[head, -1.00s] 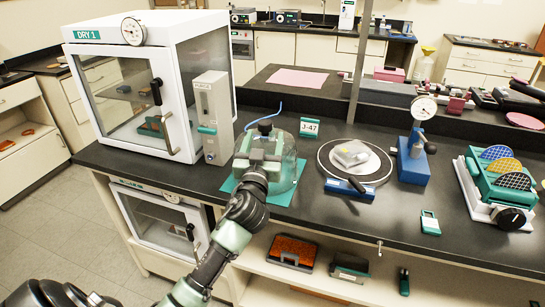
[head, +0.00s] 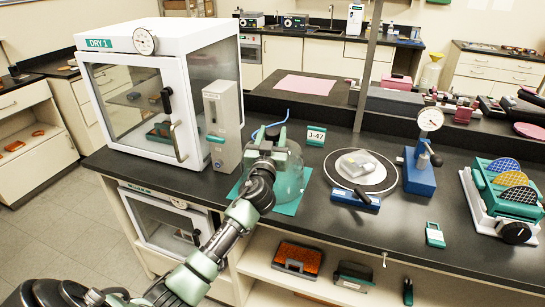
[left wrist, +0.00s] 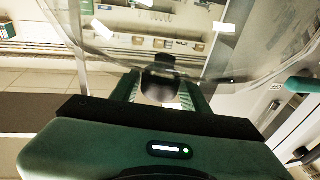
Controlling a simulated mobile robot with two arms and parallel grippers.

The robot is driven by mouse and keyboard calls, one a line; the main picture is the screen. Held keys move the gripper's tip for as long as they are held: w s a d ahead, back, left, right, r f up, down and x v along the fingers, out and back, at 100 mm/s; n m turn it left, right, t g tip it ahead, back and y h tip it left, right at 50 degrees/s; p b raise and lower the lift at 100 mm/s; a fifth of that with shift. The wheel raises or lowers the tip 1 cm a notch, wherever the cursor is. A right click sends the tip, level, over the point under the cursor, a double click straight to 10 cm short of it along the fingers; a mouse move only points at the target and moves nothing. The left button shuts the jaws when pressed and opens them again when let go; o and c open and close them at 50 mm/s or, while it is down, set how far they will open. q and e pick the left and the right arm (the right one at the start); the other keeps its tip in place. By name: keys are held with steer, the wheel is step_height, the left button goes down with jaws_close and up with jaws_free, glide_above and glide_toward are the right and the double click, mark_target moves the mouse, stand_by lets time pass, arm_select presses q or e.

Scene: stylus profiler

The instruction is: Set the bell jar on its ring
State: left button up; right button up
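The clear bell jar (head: 291,175) with a dark knob on top stands upright on a green mat (head: 288,208) on the bench. My left gripper (head: 268,143) is at the top of the jar. In the left wrist view its green fingers (left wrist: 162,92) stand on both sides of the black knob (left wrist: 160,82), seemingly with slim gaps. The black ring (head: 328,172) lies flat to the right of the jar, around a pale round plate (head: 378,179) carrying a small clear box (head: 357,163). My right gripper is not in view.
A grey upright box (head: 222,125) and the white DRY 1 cabinet (head: 160,35) stand close left of the jar. A J-47 sign (head: 316,135) stands behind it. A blue block (head: 366,201) sits at the ring's front; a blue gauge stand (head: 419,172) is right of it.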

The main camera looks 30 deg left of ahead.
arm_select(q)
jaws_close()
steer(key=shift+r, duration=0.1)
